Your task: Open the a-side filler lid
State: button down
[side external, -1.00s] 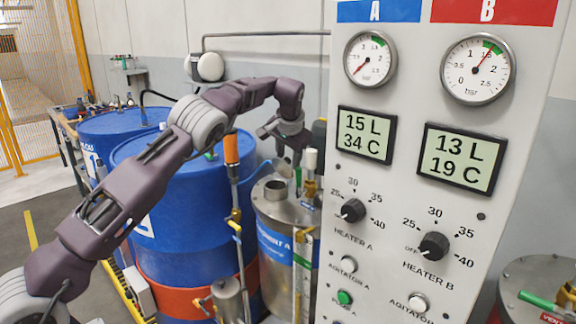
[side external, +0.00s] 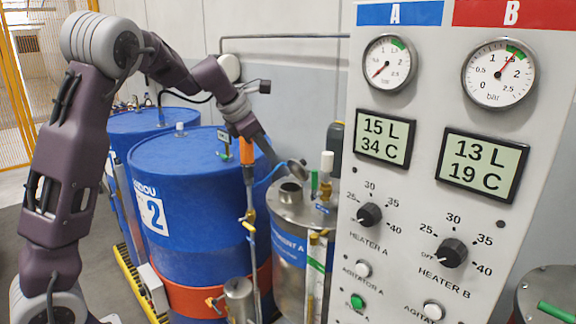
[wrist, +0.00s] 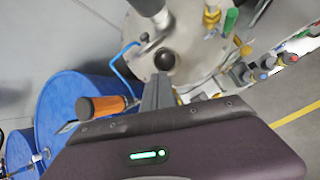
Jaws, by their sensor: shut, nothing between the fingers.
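The steel A-side tank (side external: 288,250) stands between a blue drum and the control panel. Its filler neck (side external: 291,192) rises from the top with a dark, open-looking mouth. A round grey disc (side external: 298,170), apparently the filler lid, stands tilted up just behind the neck. My gripper (side external: 275,160) is shut and empty, slanting down from the upper left with its tip close to the disc. I cannot tell whether they touch. In the wrist view my gripper (wrist: 158,78) points at a dark round spot (wrist: 164,60) on the tank top, either the neck mouth or a knob.
The blue drum (side external: 185,170) and an orange-handled fitting (side external: 247,155) stand left of the tank. The control panel (side external: 430,215) stands close on its right. Valves and a green handle (wrist: 230,20) crowd the tank top.

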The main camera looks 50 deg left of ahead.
aim_at(301, 167)
jog(key=w+f+n, duration=0.1)
jog(key=f, duration=0.1)
jog(key=w+f+n, duration=0.1)
jog(key=f+n, duration=0.1)
jog(key=f, duration=0.1)
jog(key=w+f+n, duration=0.1)
jog(key=f, duration=0.2)
jog(key=shift+w+a+n, duration=0.1)
jog(key=shift+a+n, duration=0.05)
jog(key=shift+n, duration=0.25)
jog(key=w, duration=0.3)
jog(key=shift+w+r, duration=0.15)
jog(key=shift+r, duration=0.25)
jog(key=shift+w+r, duration=0.2)
jog(key=shift+w, duration=0.2)
